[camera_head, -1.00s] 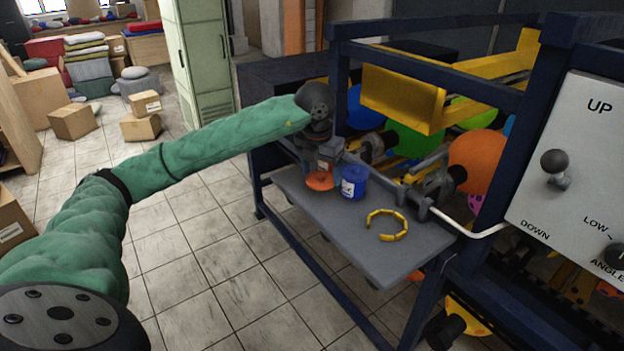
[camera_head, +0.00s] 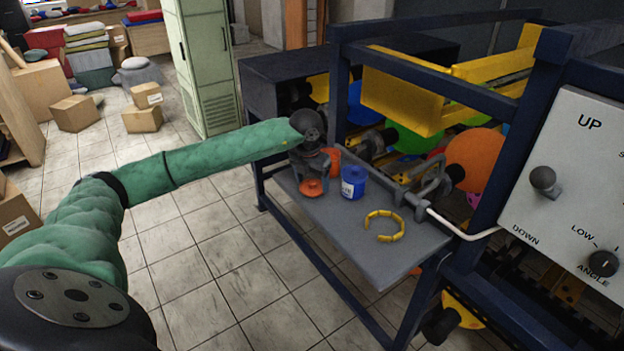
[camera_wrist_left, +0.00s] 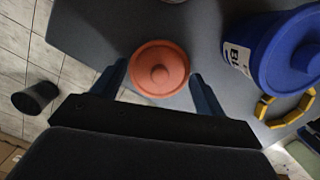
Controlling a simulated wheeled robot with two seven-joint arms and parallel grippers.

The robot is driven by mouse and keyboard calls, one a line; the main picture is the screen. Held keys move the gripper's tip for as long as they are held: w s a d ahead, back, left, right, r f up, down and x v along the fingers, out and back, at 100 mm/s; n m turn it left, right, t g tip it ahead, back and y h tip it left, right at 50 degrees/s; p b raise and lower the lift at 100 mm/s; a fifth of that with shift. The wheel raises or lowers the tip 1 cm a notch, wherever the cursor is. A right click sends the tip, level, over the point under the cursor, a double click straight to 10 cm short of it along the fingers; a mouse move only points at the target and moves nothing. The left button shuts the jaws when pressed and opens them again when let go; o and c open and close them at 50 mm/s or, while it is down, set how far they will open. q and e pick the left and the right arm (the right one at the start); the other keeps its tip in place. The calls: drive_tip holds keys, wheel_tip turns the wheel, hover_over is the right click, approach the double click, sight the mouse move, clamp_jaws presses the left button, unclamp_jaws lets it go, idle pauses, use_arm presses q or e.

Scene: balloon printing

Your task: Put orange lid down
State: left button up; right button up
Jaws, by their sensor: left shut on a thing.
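An orange container (camera_head: 332,160) stands behind the gripper, partly hidden. My right gripper is not in view.
A blue container (camera_head: 354,183) with a white label stands right of the lid. A yellow segmented ring (camera_head: 384,226) lies further right on the shelf. Dark blue frame posts (camera_head: 339,90) and machine parts rise behind. The shelf's front middle is clear.

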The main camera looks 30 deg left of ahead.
sight(309, 190)
use_arm(q)
drive_tip(key=shift+f, duration=0.5)
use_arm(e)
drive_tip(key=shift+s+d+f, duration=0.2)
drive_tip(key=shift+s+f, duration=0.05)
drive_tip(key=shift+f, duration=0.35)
use_arm(q)
drive_tip(key=shift+f, duration=0.15)
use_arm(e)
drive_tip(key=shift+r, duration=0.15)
use_arm(q)
drive_tip(key=o, duration=0.9)
drive_tip(key=shift+o, duration=0.2)
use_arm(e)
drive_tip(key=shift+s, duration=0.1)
use_arm(q)
drive_tip(key=shift+r, duration=0.2)
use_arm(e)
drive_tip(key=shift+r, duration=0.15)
